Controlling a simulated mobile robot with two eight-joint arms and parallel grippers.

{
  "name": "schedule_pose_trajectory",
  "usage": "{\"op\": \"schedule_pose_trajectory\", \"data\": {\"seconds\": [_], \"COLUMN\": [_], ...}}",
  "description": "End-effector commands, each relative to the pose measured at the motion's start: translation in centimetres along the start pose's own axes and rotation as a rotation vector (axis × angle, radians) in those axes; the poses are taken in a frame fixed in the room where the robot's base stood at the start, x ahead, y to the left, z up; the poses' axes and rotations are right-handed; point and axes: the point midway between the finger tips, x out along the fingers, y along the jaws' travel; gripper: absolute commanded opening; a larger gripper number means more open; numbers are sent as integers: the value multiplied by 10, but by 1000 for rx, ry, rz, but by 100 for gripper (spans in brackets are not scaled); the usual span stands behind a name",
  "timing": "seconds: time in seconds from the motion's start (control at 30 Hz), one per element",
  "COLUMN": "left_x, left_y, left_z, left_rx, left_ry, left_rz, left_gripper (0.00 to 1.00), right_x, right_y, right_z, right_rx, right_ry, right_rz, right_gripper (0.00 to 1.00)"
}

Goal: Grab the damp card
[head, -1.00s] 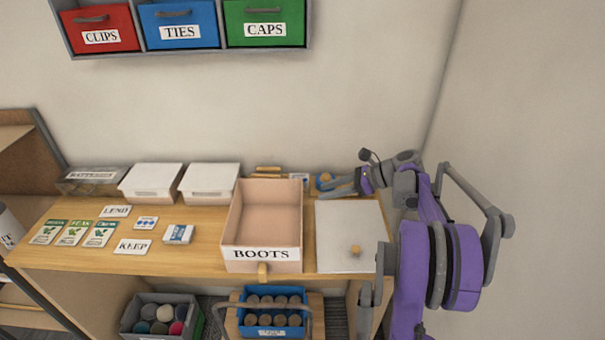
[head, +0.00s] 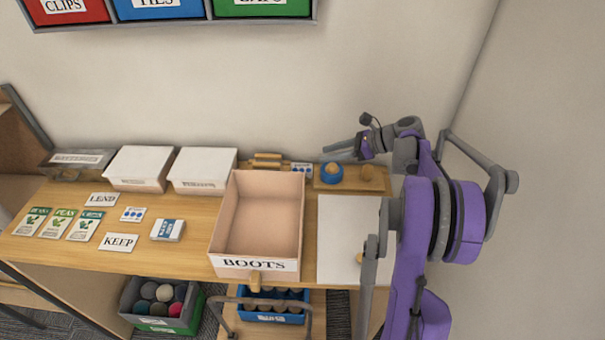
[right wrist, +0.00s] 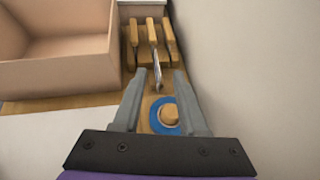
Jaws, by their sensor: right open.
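No card here reads "damp" to me. My right gripper (head: 343,150) is open and empty at the back right of the table, above a blue ring with a wooden knob (head: 331,172). In the right wrist view this ring (right wrist: 166,115) shows between the open fingers (right wrist: 155,85). My left gripper is not in view.
The open BOOTS box (head: 255,264) stands mid-table, left of a white board (head: 340,235). Lidded white boxes (head: 203,167) stand at the back. Seed packets (head: 58,222) and a blue-white pack (head: 168,230) lie on the left. Wooden-handled tools (right wrist: 152,35) lie ahead of my right gripper.

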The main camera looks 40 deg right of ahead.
Motion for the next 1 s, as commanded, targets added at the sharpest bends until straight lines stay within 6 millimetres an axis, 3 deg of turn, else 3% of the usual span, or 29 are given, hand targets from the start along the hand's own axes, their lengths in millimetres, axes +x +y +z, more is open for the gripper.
{"op": "schedule_pose_trajectory", "data": {"seconds": [0.5,0.83,1.0], "left_x": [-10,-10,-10], "left_y": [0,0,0], "left_z": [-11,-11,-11], "left_rx": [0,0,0], "left_ry": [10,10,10], "left_rz": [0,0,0], "left_gripper": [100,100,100], "right_x": [68,76,76], "right_y": [4,4,4], "right_z": [-10,-11,-11], "right_rx": [-2,0,0], "right_ry": [-1,0,0], "right_rz": [1,0,0], "right_gripper": [42,42,13]}}
